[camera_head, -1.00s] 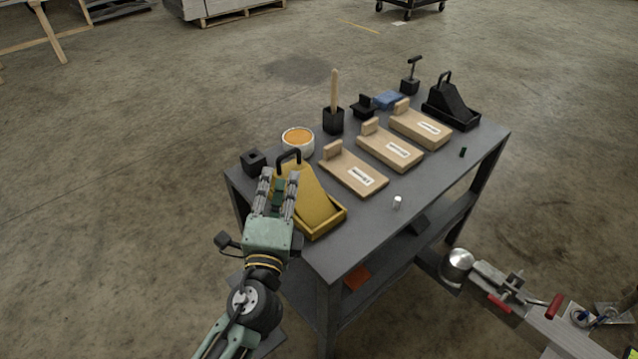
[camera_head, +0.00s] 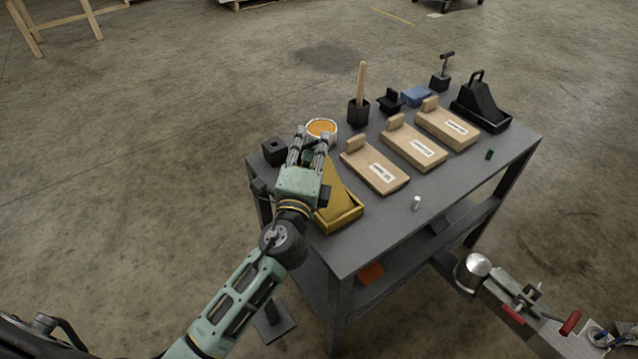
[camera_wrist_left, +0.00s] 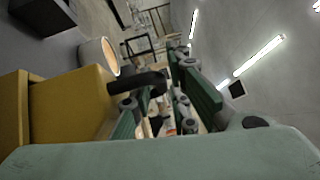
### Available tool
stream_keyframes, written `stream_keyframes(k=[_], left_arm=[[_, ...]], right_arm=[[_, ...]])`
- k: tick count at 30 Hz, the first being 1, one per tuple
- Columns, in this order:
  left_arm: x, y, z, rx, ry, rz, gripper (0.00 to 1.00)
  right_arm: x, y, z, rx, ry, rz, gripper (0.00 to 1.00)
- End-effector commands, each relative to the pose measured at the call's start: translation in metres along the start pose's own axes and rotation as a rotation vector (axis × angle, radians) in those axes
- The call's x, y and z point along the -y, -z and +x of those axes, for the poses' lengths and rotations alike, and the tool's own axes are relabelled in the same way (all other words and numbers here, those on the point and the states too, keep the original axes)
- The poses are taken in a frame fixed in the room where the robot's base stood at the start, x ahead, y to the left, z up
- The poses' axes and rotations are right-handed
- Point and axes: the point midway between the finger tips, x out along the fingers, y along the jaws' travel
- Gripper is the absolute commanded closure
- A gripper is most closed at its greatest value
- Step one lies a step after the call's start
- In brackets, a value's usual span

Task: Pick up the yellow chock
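The yellow chock (camera_head: 340,203) stands on the near left part of the grey table. My left gripper (camera_head: 310,140) is over its raised end and hides most of its black handle in the head view. In the left wrist view, the yellow chock (camera_wrist_left: 68,115) is at the left, and its black handle (camera_wrist_left: 138,83) reaches in between the green fingers. The two fingers are apart, with a gap around the handle; I see no firm grip on it. My right gripper is not in view.
The table (camera_head: 345,250) also holds a white tub with orange contents (camera_head: 321,128), several wooden blocks (camera_head: 375,168), a black chock (camera_head: 482,105) and a black holder with a wooden stick (camera_head: 358,108). A black block (camera_head: 275,151) is close left of my gripper.

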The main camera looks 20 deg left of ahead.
Motion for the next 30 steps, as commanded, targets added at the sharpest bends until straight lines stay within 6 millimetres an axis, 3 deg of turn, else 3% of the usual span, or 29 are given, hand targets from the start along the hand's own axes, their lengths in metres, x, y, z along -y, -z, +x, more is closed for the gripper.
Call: stream_keyframes(k=[2, 8, 30], left_arm=[[-0.0001, 0.0001, -0.0003, 0.0, 0.0, 0.0, 0.84], [-0.0005, 0.0001, -0.0006, 0.0, -0.001, 0.0, 1.0], [-0.0018, 0.0006, -0.0013, -0.001, -0.003, 0.002, 1.0]], right_arm=[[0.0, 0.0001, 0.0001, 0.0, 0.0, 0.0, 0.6], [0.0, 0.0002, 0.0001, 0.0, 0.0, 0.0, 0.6], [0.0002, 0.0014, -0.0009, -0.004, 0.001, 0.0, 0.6]])
